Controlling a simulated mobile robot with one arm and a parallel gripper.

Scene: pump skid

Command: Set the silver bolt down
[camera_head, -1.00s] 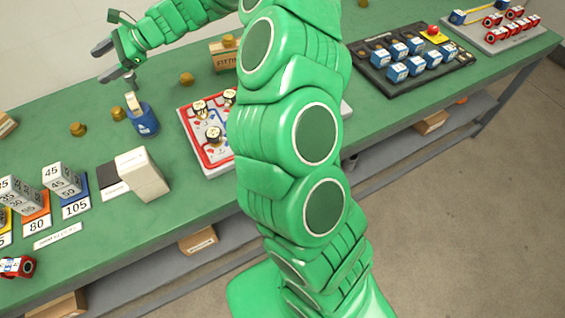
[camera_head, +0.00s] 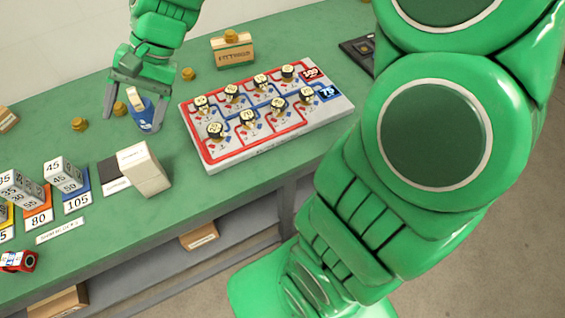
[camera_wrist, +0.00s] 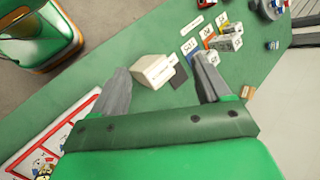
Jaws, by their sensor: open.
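I cannot make out a silver bolt in either view. My gripper (camera_head: 136,103) is over the left part of the green bench, fingers pointing down, in the head view. Its fingers are spread, and in the wrist view my gripper (camera_wrist: 162,85) shows nothing held between them. A blue block-like thing with a pale upright piece (camera_head: 143,118) stands on the bench by the fingertips. It appears between or just behind them; I cannot tell if they touch.
A white box (camera_head: 146,170) stands beside a dark-and-white card (camera_head: 113,176). Numbered blocks (camera_head: 64,175) stand at left. A panel with several gauges (camera_head: 205,160) lies to the right. Brass fittings (camera_head: 80,124) and a cardboard box (camera_head: 233,52) are nearby. Bare bench lies between.

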